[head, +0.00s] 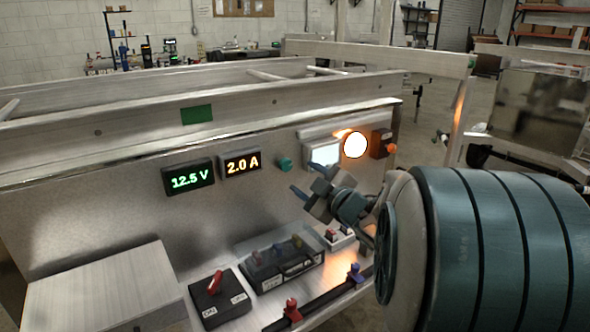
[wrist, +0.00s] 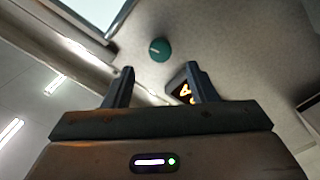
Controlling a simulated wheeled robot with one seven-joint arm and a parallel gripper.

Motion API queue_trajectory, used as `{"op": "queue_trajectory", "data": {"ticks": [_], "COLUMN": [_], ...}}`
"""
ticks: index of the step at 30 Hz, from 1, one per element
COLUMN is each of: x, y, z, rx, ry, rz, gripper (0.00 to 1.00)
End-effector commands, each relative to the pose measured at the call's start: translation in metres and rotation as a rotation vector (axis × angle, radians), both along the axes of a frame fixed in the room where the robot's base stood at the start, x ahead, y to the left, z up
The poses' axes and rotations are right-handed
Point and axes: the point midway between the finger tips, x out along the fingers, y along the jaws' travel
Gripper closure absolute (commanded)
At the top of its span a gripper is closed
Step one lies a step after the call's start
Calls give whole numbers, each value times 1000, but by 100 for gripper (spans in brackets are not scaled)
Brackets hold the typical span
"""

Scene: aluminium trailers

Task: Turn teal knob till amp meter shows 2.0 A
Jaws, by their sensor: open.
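The teal knob (head: 285,164) sits on the upright metal panel, just right of the amp meter (head: 240,163). The amp meter reads 2.0 A in orange digits. In the wrist view the knob (wrist: 159,50) shows a pale pointer line and lies beyond the fingertips, apart from them. My gripper (head: 304,187) is open and empty, below and to the right of the knob in the head view; its two fingers also show in the wrist view (wrist: 158,80). Part of the amp meter (wrist: 183,90) shows behind the right finger there.
A volt meter (head: 188,177) reads 12.5 V in green. A white panel (head: 323,154), a lit round lamp (head: 355,145) and an orange-red button (head: 391,148) are to the right. A switch box (head: 218,303) and a black fuse block (head: 284,264) stand on the shelf below.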

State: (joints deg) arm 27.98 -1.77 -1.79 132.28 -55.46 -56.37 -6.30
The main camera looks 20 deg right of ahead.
Motion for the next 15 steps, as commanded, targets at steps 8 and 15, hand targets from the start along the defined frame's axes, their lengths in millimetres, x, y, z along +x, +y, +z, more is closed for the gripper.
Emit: {"op": "queue_trajectory", "data": {"ticks": [8,15], "x": [-50,-62], "y": [-12,-15], "z": [1,-1], "rx": [0,0], "ry": [1,2], "rz": [-1,1], "gripper": [48,48]}}
